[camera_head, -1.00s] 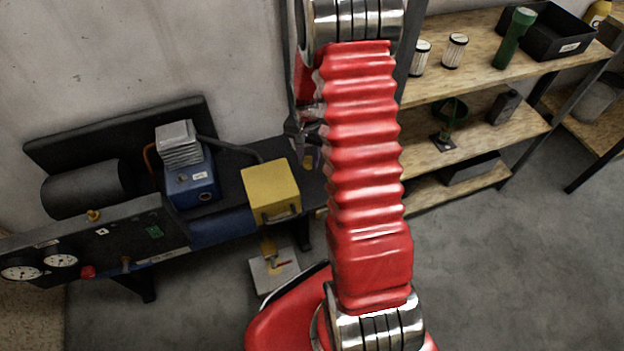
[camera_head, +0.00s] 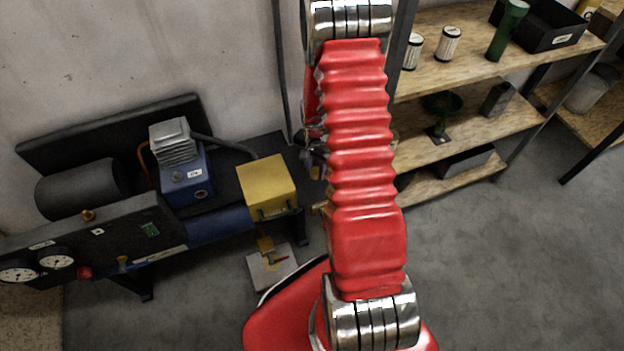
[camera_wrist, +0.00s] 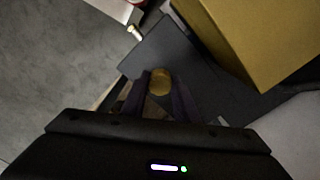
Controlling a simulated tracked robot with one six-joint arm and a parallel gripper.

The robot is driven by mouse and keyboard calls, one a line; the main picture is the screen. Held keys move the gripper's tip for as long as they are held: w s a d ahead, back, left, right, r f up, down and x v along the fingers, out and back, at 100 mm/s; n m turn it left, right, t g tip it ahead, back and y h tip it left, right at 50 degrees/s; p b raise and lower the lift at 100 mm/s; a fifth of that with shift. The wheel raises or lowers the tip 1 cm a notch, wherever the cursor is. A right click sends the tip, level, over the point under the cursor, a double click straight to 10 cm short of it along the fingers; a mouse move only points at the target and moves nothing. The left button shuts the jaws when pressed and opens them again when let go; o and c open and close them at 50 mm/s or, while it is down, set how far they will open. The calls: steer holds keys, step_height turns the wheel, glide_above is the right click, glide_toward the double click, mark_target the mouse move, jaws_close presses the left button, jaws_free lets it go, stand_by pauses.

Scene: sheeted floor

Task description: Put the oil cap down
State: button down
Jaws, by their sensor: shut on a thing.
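The oil cap is a round, yellow-brown disc (camera_wrist: 160,82) in the wrist view. My gripper (camera_wrist: 160,95) is shut on it, with one dark finger on each side. Below the cap in that view is a flat dark grey surface (camera_wrist: 160,55). I cannot tell whether the cap touches it. In the head view my red arm covers most of the gripper and the cap is not clearly seen.
The yellow box (camera_head: 267,186) stands on the dark bench beside the blue compressor (camera_head: 187,185); in the wrist view it fills the upper right (camera_wrist: 260,40). A wooden shelf (camera_head: 470,75) with filters and a black tray (camera_head: 541,25) stands at right.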

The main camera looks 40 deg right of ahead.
mark_target(315, 184)
steer(key=shift+f, duration=0.5)
steer(key=shift+f, duration=2.05)
steer(key=shift+f, duration=0.1)
steer(key=c, duration=1.4)
jaws_free()
steer(key=shift+r, duration=6.1)
